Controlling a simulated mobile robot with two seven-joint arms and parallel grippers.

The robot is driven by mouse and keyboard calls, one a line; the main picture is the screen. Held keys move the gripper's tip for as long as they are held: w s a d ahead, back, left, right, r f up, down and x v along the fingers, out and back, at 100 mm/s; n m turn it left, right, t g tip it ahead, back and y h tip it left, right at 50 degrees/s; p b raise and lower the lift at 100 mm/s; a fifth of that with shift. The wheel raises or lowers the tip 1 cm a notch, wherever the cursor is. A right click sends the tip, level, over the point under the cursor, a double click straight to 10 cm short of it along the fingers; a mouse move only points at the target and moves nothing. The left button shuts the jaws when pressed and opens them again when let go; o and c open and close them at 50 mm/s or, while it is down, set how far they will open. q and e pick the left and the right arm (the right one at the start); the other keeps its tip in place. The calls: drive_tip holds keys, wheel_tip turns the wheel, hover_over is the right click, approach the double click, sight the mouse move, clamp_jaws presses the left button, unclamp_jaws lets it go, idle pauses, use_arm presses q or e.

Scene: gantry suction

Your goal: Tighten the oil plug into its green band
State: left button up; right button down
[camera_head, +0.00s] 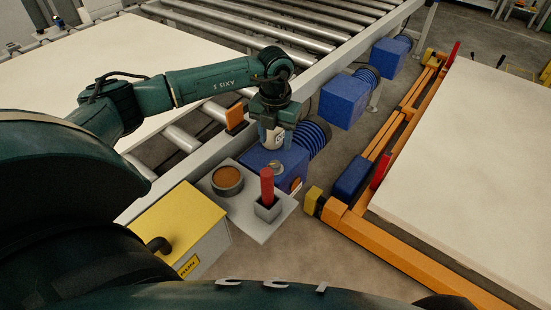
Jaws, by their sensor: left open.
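My left gripper (274,146) hangs over the nearest blue gear motor (257,160), beside the conveyor frame. It is open, and its fingertips are small and hard to make out. A small grey round part (276,167) shows on top of the blue housing just below the gripper; it may be the oil plug. It looks apart from the fingers, though the gap is hard to judge. A round dial (295,185) sits on the motor's near face. I cannot make out the green band. My right gripper is not in view.
A grey shelf (240,212) holds a round tin with brown content (227,180) and a red-handled tool (267,183) in a square holder. A yellow-topped box (178,222) stands to the left. The roller conveyor (285,30) lies behind; an orange frame (400,255) stands right.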

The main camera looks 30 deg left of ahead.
sight(275, 163)
use_arm(q)
wheel_tip(275, 163, down, 8)
drive_tip(key=shift+f, duration=0.2)
drive_tip(key=c, duration=1)
drive_tip(key=shift+m+b, duration=0.35)
drive_tip(key=shift+m, duration=0.55)
drive_tip(key=o, duration=1)
